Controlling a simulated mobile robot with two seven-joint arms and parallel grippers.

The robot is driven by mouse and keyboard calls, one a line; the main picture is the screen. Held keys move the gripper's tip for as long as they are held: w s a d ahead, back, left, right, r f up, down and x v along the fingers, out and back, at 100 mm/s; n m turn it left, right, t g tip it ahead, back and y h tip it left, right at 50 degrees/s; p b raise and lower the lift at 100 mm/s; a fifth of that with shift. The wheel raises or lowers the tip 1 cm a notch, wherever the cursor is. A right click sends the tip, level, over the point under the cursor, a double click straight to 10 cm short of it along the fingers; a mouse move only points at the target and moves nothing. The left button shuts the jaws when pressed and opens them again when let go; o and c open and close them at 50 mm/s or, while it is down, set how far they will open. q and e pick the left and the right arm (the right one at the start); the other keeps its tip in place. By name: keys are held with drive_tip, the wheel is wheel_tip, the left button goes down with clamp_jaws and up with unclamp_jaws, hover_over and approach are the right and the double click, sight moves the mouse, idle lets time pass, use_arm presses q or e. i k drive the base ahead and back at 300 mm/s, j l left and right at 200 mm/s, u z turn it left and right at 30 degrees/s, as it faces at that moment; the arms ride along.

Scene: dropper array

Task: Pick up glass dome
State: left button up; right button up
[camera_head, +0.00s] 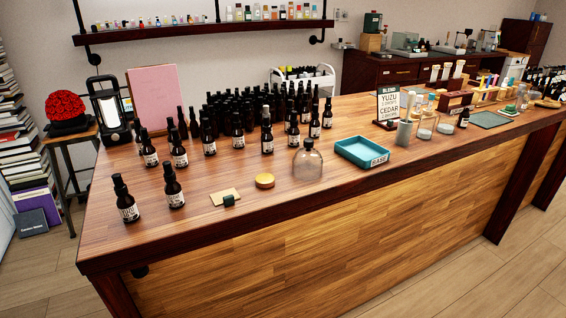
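The glass dome (307,162) is a small, clear, bell-shaped cover with a dark knob on top. It stands upright on the wooden counter (250,210), near its front edge. A round golden lid or disc (265,181) lies on the counter just left of it. A teal tray (362,152) with a white label is to its right. Neither of my grippers shows in the head view.
Several dark dropper bottles (267,135) stand behind and left of the dome, with two (173,188) near the left front. A small tan card (225,197) lies left of the golden disc. A sign (388,105) stands behind the tray. The counter's front strip is clear.

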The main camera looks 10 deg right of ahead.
sight(307, 164)
drive_tip(key=i+l, duration=0.1)
drive_tip(key=l, duration=0.45)
drive_tip(key=i+l, duration=0.1)
drive_tip(key=l, duration=0.5)
drive_tip(key=i+l, duration=0.1)
drive_tip(key=l, duration=0.45)
